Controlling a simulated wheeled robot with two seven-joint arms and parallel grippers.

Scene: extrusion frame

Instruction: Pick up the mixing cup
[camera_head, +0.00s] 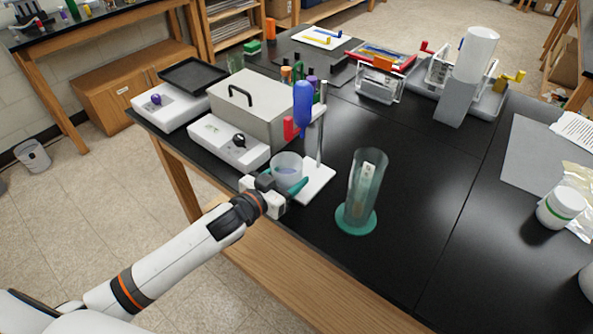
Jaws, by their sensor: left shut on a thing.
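The mixing cup (287,163) is a small translucent cup near the front left edge of the black table. It looks upright, beside the white base plate of a stand. My left gripper (285,183) reaches in from the lower left and is shut on the cup, with a teal finger showing at its right side. Whether the cup's bottom touches anything is hard to tell, because the gripper covers its lower part. My right gripper is not in view.
A stand (319,181) with a blue bulb (303,104) rises right behind the cup. A grey lidded box (262,105) and white balance (228,143) are to the left. A tall clear cylinder (366,183) on a teal base stands to the right. The table's right middle is clear.

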